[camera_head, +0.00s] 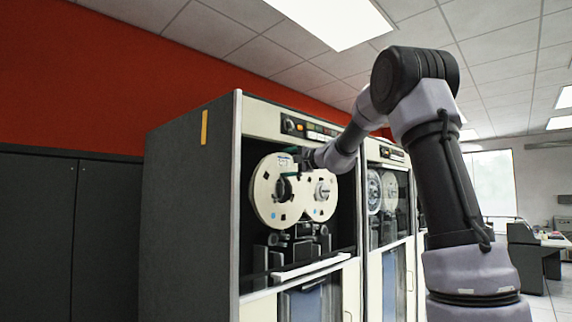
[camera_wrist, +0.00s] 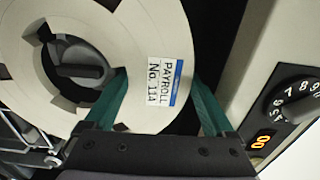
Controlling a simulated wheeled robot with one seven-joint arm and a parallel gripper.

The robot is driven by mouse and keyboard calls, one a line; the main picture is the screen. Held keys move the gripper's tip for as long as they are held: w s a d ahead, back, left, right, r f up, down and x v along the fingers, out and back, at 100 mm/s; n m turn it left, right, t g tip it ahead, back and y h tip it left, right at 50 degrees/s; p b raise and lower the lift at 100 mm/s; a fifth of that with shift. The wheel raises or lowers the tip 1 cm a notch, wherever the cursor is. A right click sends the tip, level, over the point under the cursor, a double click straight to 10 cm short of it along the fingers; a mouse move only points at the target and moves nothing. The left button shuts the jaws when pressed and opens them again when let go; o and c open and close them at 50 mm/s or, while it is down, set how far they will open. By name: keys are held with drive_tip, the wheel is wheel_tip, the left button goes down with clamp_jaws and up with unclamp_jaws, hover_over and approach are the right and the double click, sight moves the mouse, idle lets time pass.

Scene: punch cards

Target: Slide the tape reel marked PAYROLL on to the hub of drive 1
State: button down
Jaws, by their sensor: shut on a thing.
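The cream tape reel marked PAYROLL No. 11A (camera_wrist: 148,118) fills the left of the wrist view. In the head view, the left reel (camera_head: 264,205) at the drive front, with my gripper at its upper right, appears to be this one. My gripper (camera_wrist: 158,82) is shut on the reel, one green finger at the inner opening and one past the outer rim. In the head view my gripper (camera_head: 301,160) is small and partly hidden. A dark hub (camera_wrist: 78,70) shows through the reel's central opening. I cannot tell how far the reel sits on it.
A second cream reel (camera_head: 322,208) is just right of it in the same tape drive cabinet (camera_head: 190,215). Another drive (camera_head: 388,210) stands to the right. A numbered dial (camera_wrist: 300,98) and orange indicator (camera_wrist: 262,142) are close right of my fingers. Dark cabinets (camera_head: 70,235) stand left.

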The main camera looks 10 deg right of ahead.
drive_tip(key=shift+x, duration=2.05)
unclamp_jaws()
drive_tip(key=shift+r, duration=0.15)
drive_tip(key=shift+v, duration=4.95)
